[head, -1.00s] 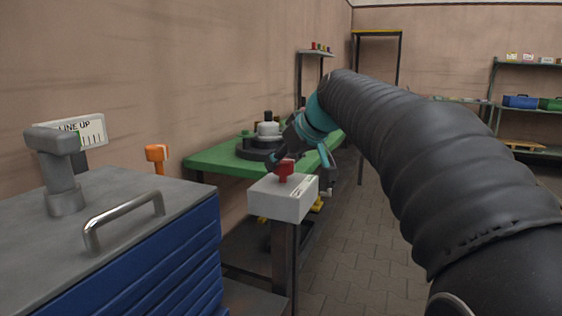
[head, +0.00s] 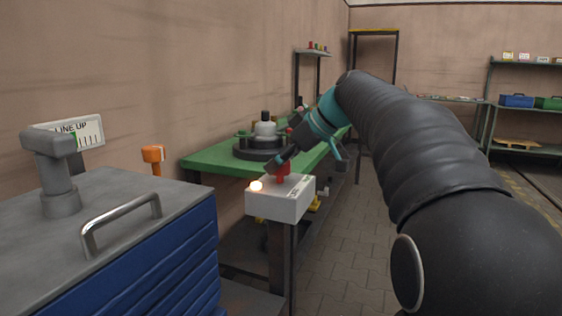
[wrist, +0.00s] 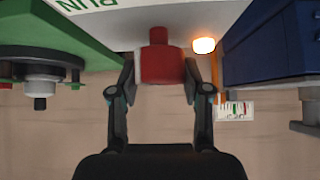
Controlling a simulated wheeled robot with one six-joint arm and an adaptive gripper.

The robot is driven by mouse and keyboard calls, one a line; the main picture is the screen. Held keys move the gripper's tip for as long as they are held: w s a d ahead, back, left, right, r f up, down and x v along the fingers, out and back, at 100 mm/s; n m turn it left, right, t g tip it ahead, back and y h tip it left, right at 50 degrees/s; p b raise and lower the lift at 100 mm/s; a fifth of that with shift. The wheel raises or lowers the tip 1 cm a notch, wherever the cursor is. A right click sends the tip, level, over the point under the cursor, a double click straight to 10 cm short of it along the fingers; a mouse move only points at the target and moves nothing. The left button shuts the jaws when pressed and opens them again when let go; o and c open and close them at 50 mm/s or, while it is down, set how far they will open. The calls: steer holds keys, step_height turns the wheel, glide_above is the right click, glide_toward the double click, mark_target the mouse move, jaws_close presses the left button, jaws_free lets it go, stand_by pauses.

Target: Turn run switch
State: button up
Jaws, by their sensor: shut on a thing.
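The run switch is a red knob (wrist: 161,62) on a white box (head: 264,205) that stands on a dark post. In the wrist view the box carries green "RUN" lettering, seen upside down. A small lamp (head: 256,186) on the box glows warm white; it also shows right of the knob in the wrist view (wrist: 204,45). My gripper (wrist: 161,80) is shut on the red knob, with one finger on each side of it. In the head view my gripper (head: 279,166) reaches down to the box from behind and partly hides the knob.
A green bench (head: 215,159) with a round dark fixture (head: 258,150) stands behind the box. A blue cabinet (head: 170,255) with a metal handle (head: 120,220) is at front left. An orange-topped post (head: 153,155) is beyond it. Tiled floor on the right is clear.

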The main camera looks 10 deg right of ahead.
steer(key=o, duration=1.2)
steer(key=shift+c, duration=0.2)
steer(key=v, duration=1.2)
